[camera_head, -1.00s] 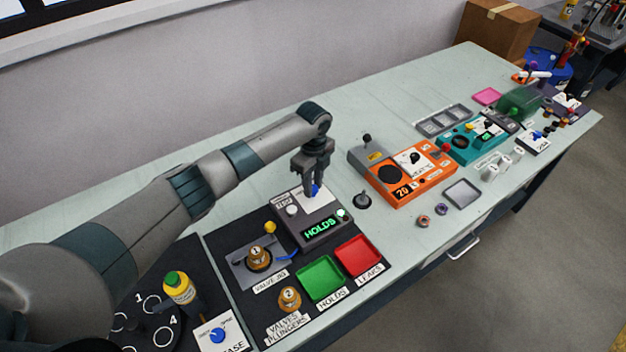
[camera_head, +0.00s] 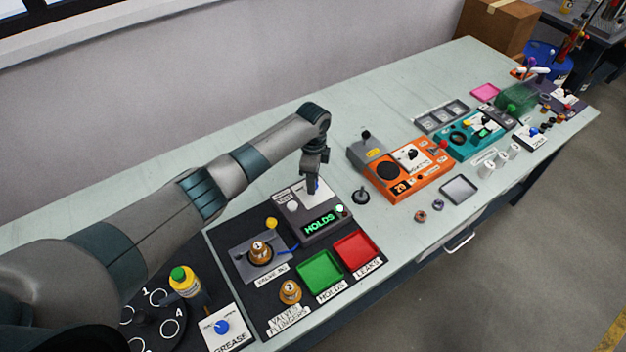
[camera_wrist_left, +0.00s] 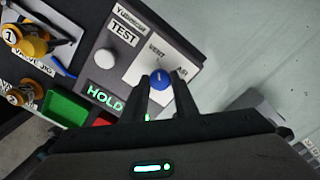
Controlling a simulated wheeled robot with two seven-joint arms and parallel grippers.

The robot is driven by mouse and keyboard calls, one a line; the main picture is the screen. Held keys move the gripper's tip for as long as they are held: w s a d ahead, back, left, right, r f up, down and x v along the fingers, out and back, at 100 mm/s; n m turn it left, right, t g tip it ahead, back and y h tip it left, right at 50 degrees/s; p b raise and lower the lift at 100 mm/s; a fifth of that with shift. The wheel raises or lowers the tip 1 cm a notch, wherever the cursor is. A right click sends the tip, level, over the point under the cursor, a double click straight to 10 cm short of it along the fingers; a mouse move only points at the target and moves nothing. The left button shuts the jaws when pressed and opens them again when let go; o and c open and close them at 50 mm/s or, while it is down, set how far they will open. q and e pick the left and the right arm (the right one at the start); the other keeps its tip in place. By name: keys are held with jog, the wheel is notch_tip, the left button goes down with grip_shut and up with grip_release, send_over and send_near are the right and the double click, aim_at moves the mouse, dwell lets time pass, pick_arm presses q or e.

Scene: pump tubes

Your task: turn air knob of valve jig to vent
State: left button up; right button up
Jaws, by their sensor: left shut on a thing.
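The valve jig's dark grey control box (camera_head: 300,234) stands on the black mat, its green display reading HOLDS. The blue air knob (camera_wrist_left: 161,79) sits on a white plate marked VENT and AIR in the left wrist view. My left gripper (camera_head: 316,184) points down over this plate. In the left wrist view its fingers (camera_wrist_left: 160,76) are shut on the blue knob, one at each side. The head view mostly hides the knob behind the fingers. The jig (camera_head: 261,262) holds a brass valve marked 1, beside a yellow knob (camera_head: 271,223). My right gripper is not in view.
A green tray (camera_head: 320,271) and a red tray (camera_head: 356,250) lie in front of the box. A second brass valve (camera_head: 289,291) stands at the mat's front. An orange unit (camera_head: 423,180) is to the right. A small black-knobbed part (camera_head: 361,196) stands between them.

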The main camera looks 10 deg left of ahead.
pick_arm(q)
jog(key=shift+w+r, duration=0.1)
jog(key=o, duration=1.1)
jog(key=shift+c, duration=0.2)
jog(key=shift+r, duration=0.5)
notch_tip(320, 180, up, 16)
jog(key=b, duration=0.4)
jog(key=shift+r+b, duration=0.15)
jog(key=shift+b, duration=0.25)
